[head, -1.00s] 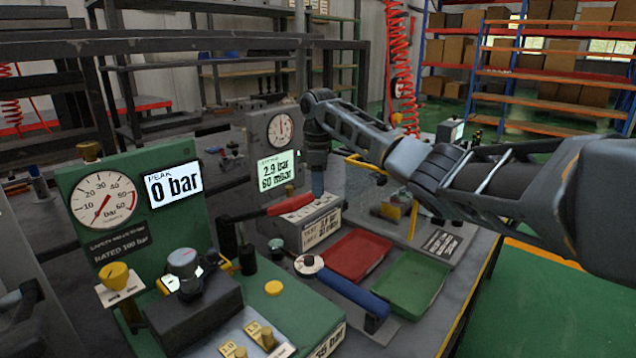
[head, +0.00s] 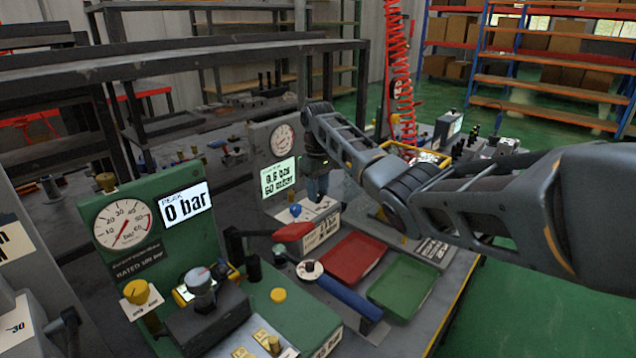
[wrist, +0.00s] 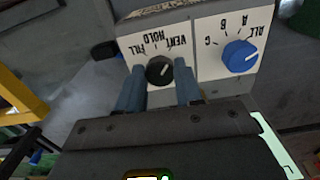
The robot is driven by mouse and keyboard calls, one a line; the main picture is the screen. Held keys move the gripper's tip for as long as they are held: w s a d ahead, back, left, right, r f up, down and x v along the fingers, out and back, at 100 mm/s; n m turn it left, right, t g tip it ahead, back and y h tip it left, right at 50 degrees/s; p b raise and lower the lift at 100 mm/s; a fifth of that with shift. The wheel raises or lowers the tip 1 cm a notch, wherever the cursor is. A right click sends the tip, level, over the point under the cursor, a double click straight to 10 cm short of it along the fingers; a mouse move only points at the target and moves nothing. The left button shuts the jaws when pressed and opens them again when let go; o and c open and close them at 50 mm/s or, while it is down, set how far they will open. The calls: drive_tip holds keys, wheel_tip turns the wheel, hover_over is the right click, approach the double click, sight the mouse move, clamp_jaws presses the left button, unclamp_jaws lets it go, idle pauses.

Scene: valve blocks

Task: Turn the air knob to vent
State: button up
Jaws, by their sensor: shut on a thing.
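The air knob (wrist: 159,71) is a small black dial on a white plate marked FILL, HOLD and VENT, upside down in the wrist view. Its white mark leans up and right, towards VENT. My gripper (wrist: 160,84) has its blue-grey fingers on either side of the knob and is shut on it. In the head view my gripper (head: 318,186) points down at the white-topped valve block (head: 322,232), and the knob is hidden there. The grey panel's display (head: 278,178) behind it reads about 0.6 bar; its lower line is blurred.
A blue selector knob (wrist: 240,56) marked ALL, A, B, C sits beside the air knob. A red lever (head: 294,232), a red tray (head: 352,259) and a green tray (head: 403,285) are near. A green gauge panel (head: 150,225) showing 0 bar stands left.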

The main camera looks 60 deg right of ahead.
drive_tip(key=shift+m+p, duration=0.3)
drive_tip(key=shift+m, duration=0.2)
drive_tip(key=o, duration=1)
drive_tip(key=shift+o, duration=0.2)
drive_tip(key=shift+r, duration=0.1)
drive_tip(key=shift+r+b, duration=0.45)
drive_tip(key=shift+r, duration=3.4)
